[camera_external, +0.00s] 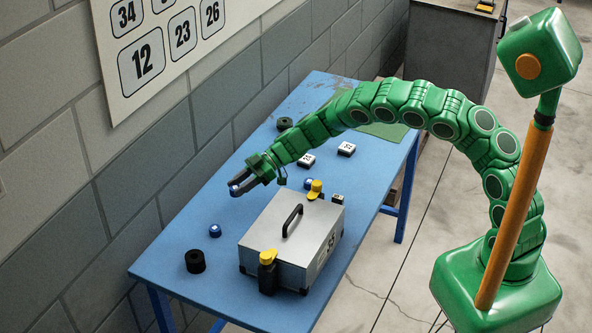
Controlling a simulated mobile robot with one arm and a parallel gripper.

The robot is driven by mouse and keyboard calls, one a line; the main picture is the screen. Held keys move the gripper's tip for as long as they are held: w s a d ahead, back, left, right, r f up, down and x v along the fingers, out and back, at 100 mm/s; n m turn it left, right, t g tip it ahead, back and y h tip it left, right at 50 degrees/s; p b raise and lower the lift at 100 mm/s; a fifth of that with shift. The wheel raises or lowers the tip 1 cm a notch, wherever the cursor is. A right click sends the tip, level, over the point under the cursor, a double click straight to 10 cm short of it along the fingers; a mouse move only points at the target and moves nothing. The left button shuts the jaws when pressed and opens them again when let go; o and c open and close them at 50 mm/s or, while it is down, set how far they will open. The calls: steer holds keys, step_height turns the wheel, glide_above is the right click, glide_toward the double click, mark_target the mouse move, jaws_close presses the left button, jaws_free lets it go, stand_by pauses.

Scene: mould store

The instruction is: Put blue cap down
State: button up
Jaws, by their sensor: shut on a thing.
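My gripper (241,184) is at the end of my green arm, above the left part of the blue table (182,254). Its dark fingers are shut on a blue cap (235,190), mostly hidden by the fingers. The held cap appears raised above the table top. Another small blue cap (215,231) sits on the table, below the gripper in the picture. A third blue piece (308,184) lies behind the metal case, partly hidden.
A silver case (270,238) with a black handle and yellow-topped clamps stands at the table's front. Black cylinders (195,262) and (284,123) and white numbered blocks (346,149) stand around. A green mat (385,130) lies at the far end. The wall borders the left side.

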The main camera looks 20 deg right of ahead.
steer(key=shift+w+a+f, duration=0.25)
steer(key=shift+w+f, duration=0.05)
steer(key=shift+f, duration=1.55)
steer(key=shift+s+f, duration=0.1)
steer(key=shift+f, duration=0.35)
